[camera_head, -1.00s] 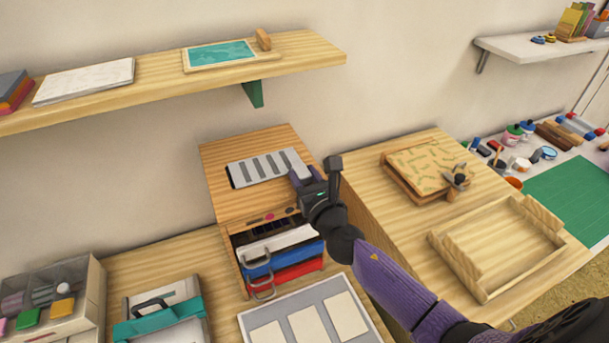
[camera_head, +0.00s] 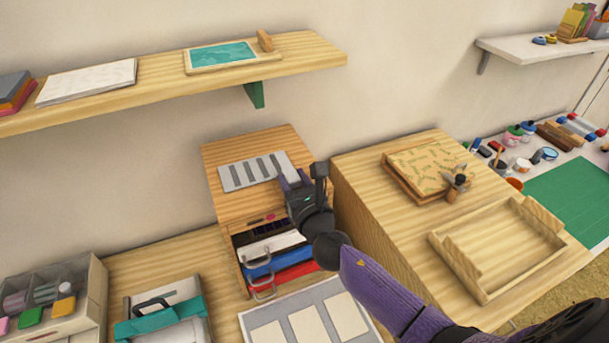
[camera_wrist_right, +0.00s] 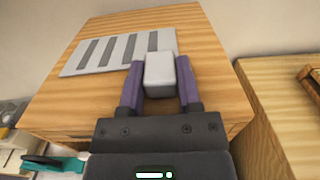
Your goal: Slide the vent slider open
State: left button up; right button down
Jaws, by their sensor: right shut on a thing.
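The vent slider (camera_head: 253,171) is a light grey plate with a row of darker grey slots, lying on the sloped top of a wooden cabinet. It also shows in the right wrist view (camera_wrist_right: 105,52). Its raised grey knob (camera_wrist_right: 161,72) is at the plate's right end. My right gripper (camera_head: 292,181) is shut on this knob, with a purple finger on each side of it in the right wrist view (camera_wrist_right: 160,84). In the head view the gripper largely hides the knob. My left gripper is not in view.
The wooden cabinet (camera_head: 222,199) has colored drawers with wire handles (camera_head: 262,274) below the slider. A taller wooden block (camera_head: 360,215) stands close to the right of my gripper. A shelf (camera_head: 160,85) runs above. A grey tray with pale cards (camera_head: 270,314) lies in front.

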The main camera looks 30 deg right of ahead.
jog(key=shift+a, duration=0.85)
jog(key=shift+c, duration=1.4)
grip_release()
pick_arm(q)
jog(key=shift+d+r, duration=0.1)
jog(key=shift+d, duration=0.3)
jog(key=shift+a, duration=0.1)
